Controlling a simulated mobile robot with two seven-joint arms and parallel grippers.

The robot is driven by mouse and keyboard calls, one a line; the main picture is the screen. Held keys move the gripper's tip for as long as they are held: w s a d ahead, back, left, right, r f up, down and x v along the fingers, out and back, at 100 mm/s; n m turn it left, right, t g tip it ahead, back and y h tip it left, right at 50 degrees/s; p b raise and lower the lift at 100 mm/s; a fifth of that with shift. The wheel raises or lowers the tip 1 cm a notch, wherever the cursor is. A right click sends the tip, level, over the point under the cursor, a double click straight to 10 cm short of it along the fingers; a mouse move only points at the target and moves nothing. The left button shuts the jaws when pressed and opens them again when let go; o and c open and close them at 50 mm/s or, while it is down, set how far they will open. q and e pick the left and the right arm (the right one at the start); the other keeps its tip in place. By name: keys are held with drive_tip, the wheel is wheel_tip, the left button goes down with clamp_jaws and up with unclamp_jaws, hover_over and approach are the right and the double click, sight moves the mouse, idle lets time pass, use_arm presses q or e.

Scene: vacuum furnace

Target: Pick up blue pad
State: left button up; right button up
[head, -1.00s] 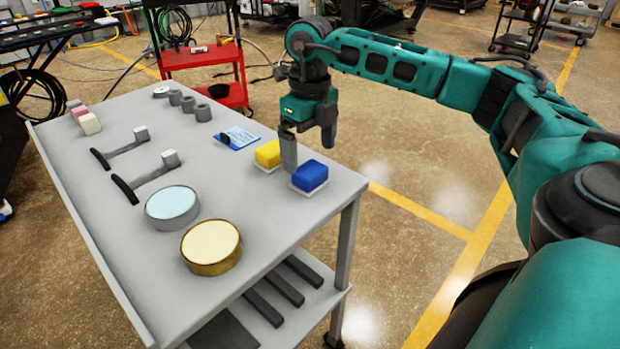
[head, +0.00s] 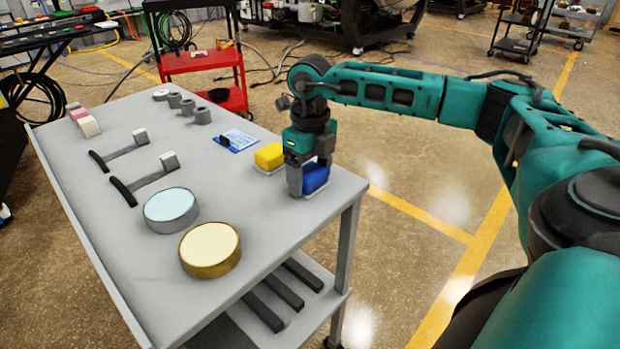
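The blue pad (head: 315,178) sits on a thin white base near the right edge of the grey table. My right gripper (head: 308,178) points down over it, with one finger on its left side and the other at its far right side. The fingers straddle the pad. I cannot tell whether they touch it. Part of the pad is hidden behind the near finger. The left gripper is not in view.
A yellow pad (head: 269,156) stands just left of the gripper. The grey table (head: 262,214) also holds a gold-rimmed round container (head: 210,249), a pale blue round container (head: 171,208), brushes and small grey cylinders. A red cart (head: 205,62) stands behind.

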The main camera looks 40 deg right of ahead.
sight(310, 170)
drive_tip(key=c, duration=0.6)
drive_tip(key=shift+r, duration=0.15)
use_arm(q)
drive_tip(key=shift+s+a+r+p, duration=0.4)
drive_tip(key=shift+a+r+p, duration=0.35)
drive_tip(key=shift+p, duration=1.15)
use_arm(e)
drive_tip(key=shift+r, duration=9.9)
